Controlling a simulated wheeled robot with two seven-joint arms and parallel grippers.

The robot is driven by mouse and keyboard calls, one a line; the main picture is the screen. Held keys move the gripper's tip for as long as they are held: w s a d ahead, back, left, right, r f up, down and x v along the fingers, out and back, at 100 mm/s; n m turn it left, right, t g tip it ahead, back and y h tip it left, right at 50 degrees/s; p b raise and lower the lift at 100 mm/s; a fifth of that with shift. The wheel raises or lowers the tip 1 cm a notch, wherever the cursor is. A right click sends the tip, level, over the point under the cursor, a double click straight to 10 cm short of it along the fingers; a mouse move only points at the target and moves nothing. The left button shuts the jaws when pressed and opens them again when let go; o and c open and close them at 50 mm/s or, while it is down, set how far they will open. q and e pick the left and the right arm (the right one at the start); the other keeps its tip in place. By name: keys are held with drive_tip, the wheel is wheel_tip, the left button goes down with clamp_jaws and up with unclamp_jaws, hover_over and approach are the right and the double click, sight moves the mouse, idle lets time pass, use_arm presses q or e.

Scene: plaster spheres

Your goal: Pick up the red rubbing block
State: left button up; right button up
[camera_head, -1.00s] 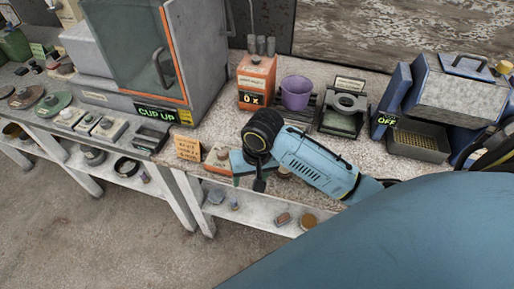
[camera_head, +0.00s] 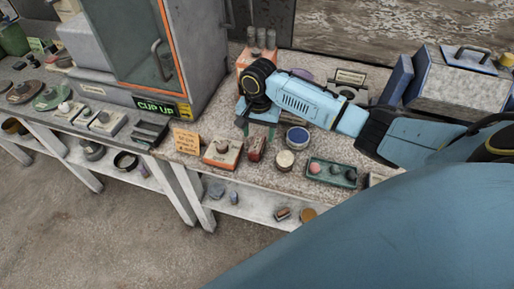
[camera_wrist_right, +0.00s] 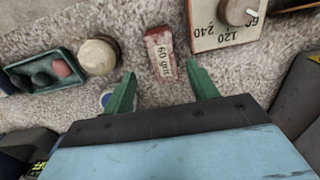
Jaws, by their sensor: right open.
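The red rubbing block (camera_head: 257,148) lies on the speckled bench top in the head view, right of an orange-and-white box with a knob. In the right wrist view the block (camera_wrist_right: 160,52) shows a pale top face marked "60 grit" and red edges. My right gripper (camera_head: 257,128) is open and empty, just behind the block in the head view. In the right wrist view the green fingers of the gripper (camera_wrist_right: 160,74) stand apart, one on each side of the block's near end, without touching it. My left gripper is not in view.
The knobbed box (camera_head: 222,154) stands close on the block's left. A round cream-topped piece (camera_head: 285,160), a blue-rimmed tin (camera_head: 297,137) and a green tray (camera_head: 332,173) with small balls are on the right.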

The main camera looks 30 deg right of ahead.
sight(257, 143)
drive_tip(key=f, duration=0.6)
drive_tip(key=shift+w+a+f+b, duration=0.2)
drive_tip(key=shift+f+b, duration=0.1)
drive_tip(key=shift+b, duration=0.1)
drive_tip(key=c, duration=1.2)
drive_tip(key=shift+r, duration=0.1)
drive_tip(key=shift+c, duration=0.2)
wheel_tip(257, 143, up, 10)
drive_tip(key=shift+p, duration=0.7)
